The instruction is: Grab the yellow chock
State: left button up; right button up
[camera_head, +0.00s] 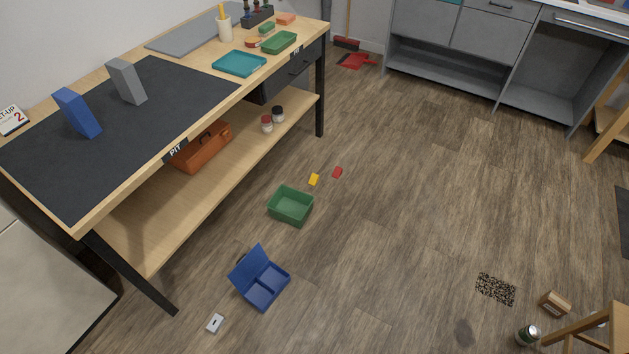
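A small yellow block (314,179), which looks like the yellow chock, lies on the wooden floor in the middle of the view. It sits just behind the green bin (290,206) and is apart from it. A small red block (337,172) lies close to its right. Neither of my grippers shows in this view, and nothing touches the yellow block.
A workbench (243,97) with a dark mat and a lower shelf stands at the left. An open blue case (262,281) and a small white-grey piece (215,323) lie on the floor in front. A wooden stool (591,326) stands at lower right. Floor right of the blocks is clear.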

aim_at(314, 178)
jog(key=u, duration=0.45)
jog(key=i+l+u, duration=0.2)
jog(key=u, duration=0.3)
jog(key=i+l+u, duration=0.1)
jog(key=l+u, duration=0.2)
jog(key=u, duration=0.15)
jog(key=i+l+u, duration=0.1)
jog(key=l+u, duration=0.2)
jog(key=u, duration=0.2)
jog(key=l+u, duration=0.45)
jog(key=i+j, duration=0.05)
jog(key=j, duration=0.05)
